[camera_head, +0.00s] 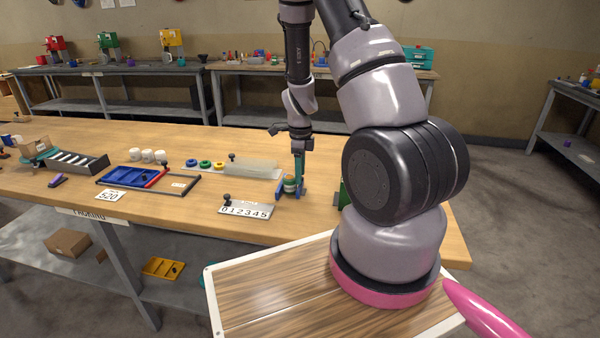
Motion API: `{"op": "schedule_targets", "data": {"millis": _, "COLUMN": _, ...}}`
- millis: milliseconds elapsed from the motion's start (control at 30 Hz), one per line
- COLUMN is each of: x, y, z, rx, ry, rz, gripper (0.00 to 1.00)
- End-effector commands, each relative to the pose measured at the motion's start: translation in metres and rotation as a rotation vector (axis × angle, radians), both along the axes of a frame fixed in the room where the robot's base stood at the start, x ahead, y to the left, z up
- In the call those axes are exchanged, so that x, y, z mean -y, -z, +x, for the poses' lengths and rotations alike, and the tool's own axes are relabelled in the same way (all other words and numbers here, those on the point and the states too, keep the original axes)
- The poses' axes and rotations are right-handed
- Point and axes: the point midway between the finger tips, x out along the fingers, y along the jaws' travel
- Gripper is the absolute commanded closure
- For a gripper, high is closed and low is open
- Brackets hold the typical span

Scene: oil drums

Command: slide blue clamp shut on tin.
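The blue clamp (281,188) stands on the wooden workbench right of centre, with blue parts on both sides of the tin. The tin (290,184) is small and round, with green and orange-brown bands, and sits upright between those parts. My gripper (299,176) points down from the arm at the tin and clamp, at their right-hand back side. Its fingers are small and dark here and overlap the clamp, so I cannot tell whether they touch it or how far they are apart. The gap between clamp and tin is too small to judge.
A green object (345,195) stands right, partly behind my arm.

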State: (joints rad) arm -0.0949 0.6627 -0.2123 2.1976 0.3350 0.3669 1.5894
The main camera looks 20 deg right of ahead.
Motion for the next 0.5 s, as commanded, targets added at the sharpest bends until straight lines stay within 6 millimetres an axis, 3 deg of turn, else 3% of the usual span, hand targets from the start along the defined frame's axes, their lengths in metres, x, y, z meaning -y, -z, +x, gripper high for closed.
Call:
{"op": "schedule_targets", "data": {"millis": 267, "x": -0.001, "y": -0.003, "z": 0.0, "rx": 0.0, "ry": -0.001, "rz": 0.0, "gripper": 0.44}}
{"op": "schedule_targets", "data": {"millis": 500, "x": -0.001, "y": -0.043, "z": 0.001, "rx": 0.005, "ry": -0.002, "rz": 0.0, "gripper": 0.44}}
